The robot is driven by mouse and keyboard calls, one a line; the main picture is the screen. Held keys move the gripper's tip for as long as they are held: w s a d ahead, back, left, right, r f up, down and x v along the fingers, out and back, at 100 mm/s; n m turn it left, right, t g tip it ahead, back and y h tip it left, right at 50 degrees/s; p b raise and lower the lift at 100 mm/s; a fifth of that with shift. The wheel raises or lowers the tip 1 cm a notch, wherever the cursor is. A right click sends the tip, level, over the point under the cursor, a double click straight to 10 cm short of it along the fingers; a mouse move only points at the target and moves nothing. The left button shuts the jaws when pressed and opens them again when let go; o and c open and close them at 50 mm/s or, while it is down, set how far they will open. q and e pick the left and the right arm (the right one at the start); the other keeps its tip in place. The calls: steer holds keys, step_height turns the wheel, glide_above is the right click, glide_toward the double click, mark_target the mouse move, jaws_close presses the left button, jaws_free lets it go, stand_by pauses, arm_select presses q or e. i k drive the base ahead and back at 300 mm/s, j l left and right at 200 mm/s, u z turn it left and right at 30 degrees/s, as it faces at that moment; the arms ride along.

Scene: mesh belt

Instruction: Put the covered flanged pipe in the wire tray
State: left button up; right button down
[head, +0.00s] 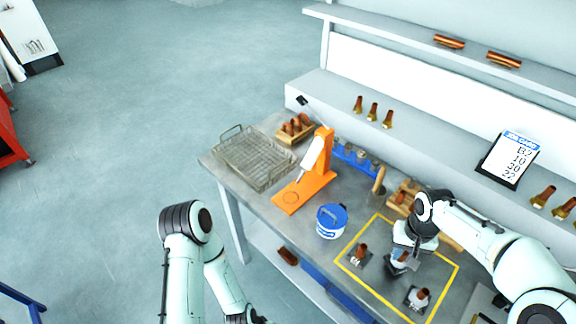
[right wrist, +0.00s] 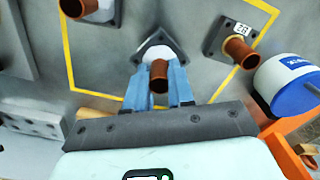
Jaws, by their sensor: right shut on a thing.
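Flanged pipes, each a brown tube on a grey square flange, stand inside the yellow outline on the bench. My right gripper (head: 401,264) is over the middle flanged pipe (head: 403,257) and mostly hides it in the head view. In the right wrist view its blue fingers (right wrist: 165,92) are shut on this pipe (right wrist: 158,72), with the flange beyond the fingertips. I cannot tell which pipe is the covered one. The wire tray (head: 254,160) is empty at the bench's far left end. My left arm shows at the lower left; its gripper is out of view.
Two other flanged pipes stand close by, one left (head: 360,254) and one right (head: 419,297). A blue-lidded white tub (head: 331,221) and an orange stand (head: 306,188) lie between the outline and the tray. A shelf (head: 340,95) runs behind the bench.

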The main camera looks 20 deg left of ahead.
mark_target(244, 150)
steer(key=k+j+u, duration=0.15)
steer(key=u, duration=0.25)
steer(key=i+j+u, duration=0.15)
steer(key=j, duration=0.15)
steer(key=i+j+u, duration=0.15)
steer(key=j, duration=0.1)
